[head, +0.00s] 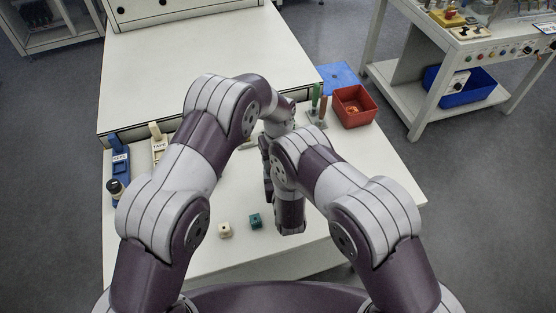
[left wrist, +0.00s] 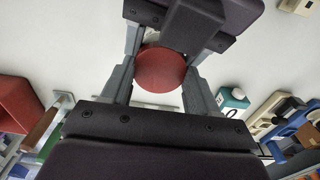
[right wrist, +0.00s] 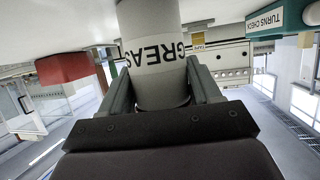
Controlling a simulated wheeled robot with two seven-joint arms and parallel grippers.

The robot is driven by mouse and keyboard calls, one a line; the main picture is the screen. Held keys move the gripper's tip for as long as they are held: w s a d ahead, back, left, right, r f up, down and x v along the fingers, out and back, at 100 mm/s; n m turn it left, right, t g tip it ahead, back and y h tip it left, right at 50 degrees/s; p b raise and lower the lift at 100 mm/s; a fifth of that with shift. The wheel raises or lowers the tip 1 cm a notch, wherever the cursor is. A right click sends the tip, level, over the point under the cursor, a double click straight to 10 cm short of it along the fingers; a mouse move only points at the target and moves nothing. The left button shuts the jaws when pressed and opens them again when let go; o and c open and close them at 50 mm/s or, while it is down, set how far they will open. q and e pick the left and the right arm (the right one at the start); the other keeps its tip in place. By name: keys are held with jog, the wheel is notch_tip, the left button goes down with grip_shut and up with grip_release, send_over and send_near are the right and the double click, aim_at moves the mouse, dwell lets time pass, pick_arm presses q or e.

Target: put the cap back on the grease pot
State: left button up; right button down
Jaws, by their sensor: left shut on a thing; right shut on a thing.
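The red round cap (left wrist: 161,70) lies between the fingers of my left gripper (left wrist: 162,88), which is shut on it. The grease pot (right wrist: 152,45), a pale grey cylinder with black "GREAS" lettering in sight, is between the fingers of my right gripper (right wrist: 155,88), which is shut on it. Part of my right gripper shows close behind the cap in the left wrist view. The pot's rim is outside the right wrist view, so I cannot tell whether cap and pot touch. In the head view my arms hide cap and pot.
A white block (head: 225,230) and a teal block (head: 255,221) lie near the table's front edge. A red bin (head: 353,107) stands at the back right beside upright coloured handles (head: 319,101). Blue (head: 119,160) and cream (head: 158,146) holders stand at left. The front right table is clear.

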pick_arm(q)
jog(key=m, duration=0.3)
jog(key=o, duration=1.2)
jog(key=shift+c, duration=0.2)
jog(key=shift+r, duration=2.3)
jog(key=shift+c, duration=0.2)
notch_tip(320, 180, up, 4)
jog(key=n, duration=0.3)
jog(key=shift+s+f, duration=0.1)
jog(key=shift+f, duration=4.2)
